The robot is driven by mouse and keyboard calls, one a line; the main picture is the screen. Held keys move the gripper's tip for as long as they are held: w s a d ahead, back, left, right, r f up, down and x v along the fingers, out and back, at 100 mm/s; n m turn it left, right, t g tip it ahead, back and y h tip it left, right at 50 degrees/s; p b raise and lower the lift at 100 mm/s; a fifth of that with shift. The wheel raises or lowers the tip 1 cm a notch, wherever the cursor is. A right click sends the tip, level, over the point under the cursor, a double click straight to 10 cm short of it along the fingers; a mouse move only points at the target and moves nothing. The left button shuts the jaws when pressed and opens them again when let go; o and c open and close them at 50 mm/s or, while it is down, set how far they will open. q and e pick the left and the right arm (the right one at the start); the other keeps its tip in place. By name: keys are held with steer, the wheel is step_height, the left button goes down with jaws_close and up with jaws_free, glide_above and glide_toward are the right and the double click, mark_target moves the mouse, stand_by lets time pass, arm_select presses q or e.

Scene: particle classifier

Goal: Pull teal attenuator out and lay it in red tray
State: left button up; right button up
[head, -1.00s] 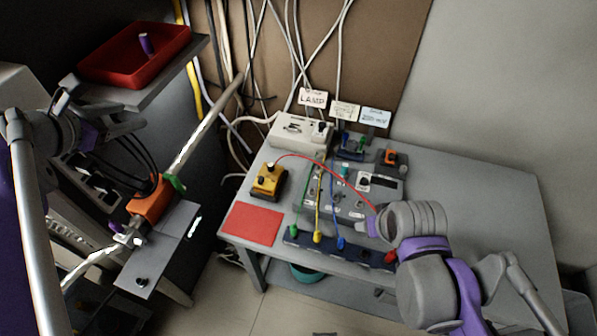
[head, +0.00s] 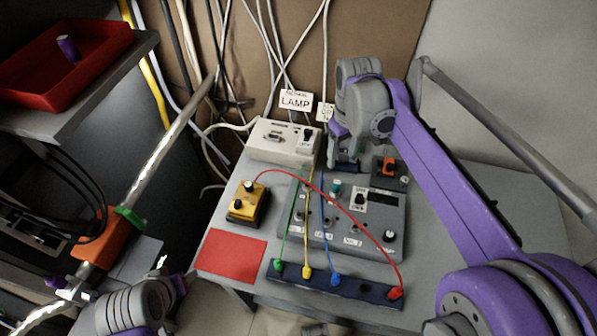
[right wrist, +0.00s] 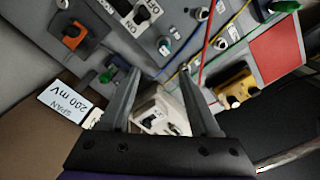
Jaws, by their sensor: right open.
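The teal attenuator (head: 336,187) looks like a small teal cylinder standing in the top of the grey box (head: 309,234). It also shows in the right wrist view (right wrist: 165,47), beyond my fingertips. My right gripper (right wrist: 160,80) is open and empty, its fingers over the area of the white lamp box (head: 262,153), apart from the attenuator. In the head view its fingers are mostly hidden by the wrist. The red tray (head: 98,85) sits on a shelf at upper left with a purple cylinder (head: 68,48) in it. My left gripper (head: 178,285) is low at left; its fingers are unclear.
A yellow box (head: 247,203) and a red mat (head: 232,256) lie left of the grey box. Red, green, yellow and blue leads run to a dark strip (head: 318,284) in front. An orange-knobbed unit (head: 389,167) stands behind. A "SPAN 200 mV" card (right wrist: 68,104) is near my right fingers.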

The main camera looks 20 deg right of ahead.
mark_target(337, 181)
steer(key=f, duration=1)
steer(key=shift+s+a+f+b, duration=0.25)
steer(key=shift+s+f+b, duration=0.05)
steer(key=shift+s+f, duration=0.1)
jaws_close()
